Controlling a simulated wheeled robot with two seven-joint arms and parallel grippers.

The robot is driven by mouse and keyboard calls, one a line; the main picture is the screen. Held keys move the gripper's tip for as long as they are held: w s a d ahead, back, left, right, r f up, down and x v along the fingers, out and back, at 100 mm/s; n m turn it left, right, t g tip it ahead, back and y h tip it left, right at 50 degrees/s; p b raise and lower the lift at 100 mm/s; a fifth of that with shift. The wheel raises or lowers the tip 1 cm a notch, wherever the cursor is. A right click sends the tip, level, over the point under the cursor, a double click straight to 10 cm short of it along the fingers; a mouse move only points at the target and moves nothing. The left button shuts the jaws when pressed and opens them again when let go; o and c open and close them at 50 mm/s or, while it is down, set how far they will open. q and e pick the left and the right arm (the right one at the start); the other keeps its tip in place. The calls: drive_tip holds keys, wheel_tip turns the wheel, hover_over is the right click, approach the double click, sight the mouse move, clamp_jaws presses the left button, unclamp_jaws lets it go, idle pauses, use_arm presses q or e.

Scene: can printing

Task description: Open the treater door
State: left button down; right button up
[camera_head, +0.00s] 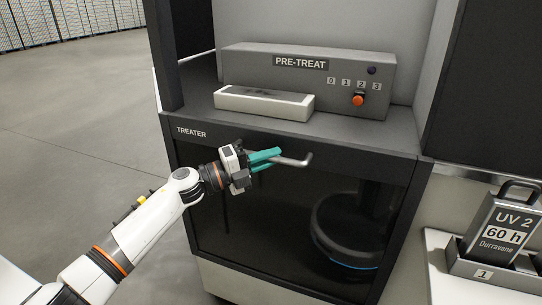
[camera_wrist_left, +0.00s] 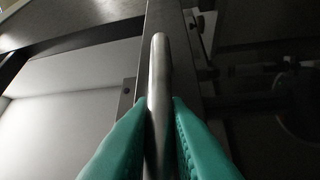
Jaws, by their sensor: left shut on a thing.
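The treater (camera_head: 190,132) is a dark cabinet with a dark see-through door (camera_head: 272,217) on its front, and the door looks shut. A metal bar handle (camera_head: 296,161) sits near the door's top edge. My left gripper (camera_head: 270,158) has its teal fingers shut on the handle. In the left wrist view the handle (camera_wrist_left: 160,65) runs up between the two fingertips (camera_wrist_left: 160,108). A round dark thing (camera_head: 350,230) with a blue line shows dimly behind the door. My right gripper is not in view.
A grey PRE-TREAT box (camera_head: 300,72) with an orange knob (camera_head: 358,99) stands on top of the cabinet, behind a pale block (camera_head: 264,102). At the right, a UV 2 canister (camera_head: 500,225) stands in a holder. Open floor (camera_head: 80,140) lies to the left.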

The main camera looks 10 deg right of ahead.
use_arm(q)
drive_tip(key=c, duration=1.4)
unclamp_jaws()
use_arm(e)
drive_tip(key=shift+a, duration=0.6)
use_arm(q)
drive_tip(key=shift+a, duration=0.1)
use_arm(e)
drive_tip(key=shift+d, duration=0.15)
